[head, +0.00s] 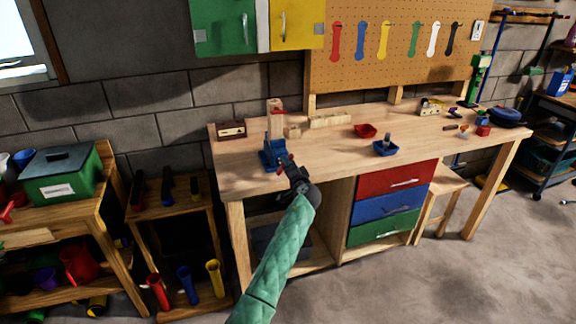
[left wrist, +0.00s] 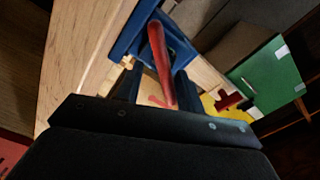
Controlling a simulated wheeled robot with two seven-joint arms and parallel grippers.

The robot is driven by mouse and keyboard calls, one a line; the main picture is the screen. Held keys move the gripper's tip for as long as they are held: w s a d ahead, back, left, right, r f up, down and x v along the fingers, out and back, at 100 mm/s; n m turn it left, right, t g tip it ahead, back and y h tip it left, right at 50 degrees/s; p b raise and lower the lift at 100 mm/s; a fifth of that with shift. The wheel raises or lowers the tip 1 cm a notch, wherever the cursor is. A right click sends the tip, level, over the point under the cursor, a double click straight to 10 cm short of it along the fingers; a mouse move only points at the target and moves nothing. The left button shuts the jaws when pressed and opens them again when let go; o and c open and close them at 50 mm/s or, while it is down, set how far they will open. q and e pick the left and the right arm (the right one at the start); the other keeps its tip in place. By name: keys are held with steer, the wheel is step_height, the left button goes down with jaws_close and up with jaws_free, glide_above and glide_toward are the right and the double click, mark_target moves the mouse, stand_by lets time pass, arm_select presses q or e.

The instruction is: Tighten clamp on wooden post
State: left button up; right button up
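A blue clamp (head: 271,157) stands at the front left edge of the wooden workbench. A light wooden post (head: 275,118) rises upright at it; from here I cannot tell how tightly it is held. The clamp has a red handle (left wrist: 160,62) on its near side. My left gripper (head: 290,170) is at the handle, in front of the clamp. In the left wrist view the two dark fingers stand apart, with the red handle between them and gaps at both sides. The blue clamp body (left wrist: 133,38) shows beyond it. My right gripper is not in view.
A small wooden box (head: 231,129) is to the left. Drawers (head: 390,205) are below. Floor at the front right is clear.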

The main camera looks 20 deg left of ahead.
arm_select(q)
steer(key=v, duration=0.8)
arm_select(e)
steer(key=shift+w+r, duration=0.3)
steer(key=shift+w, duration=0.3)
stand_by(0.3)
arm_select(q)
steer(key=shift+d, duration=0.15)
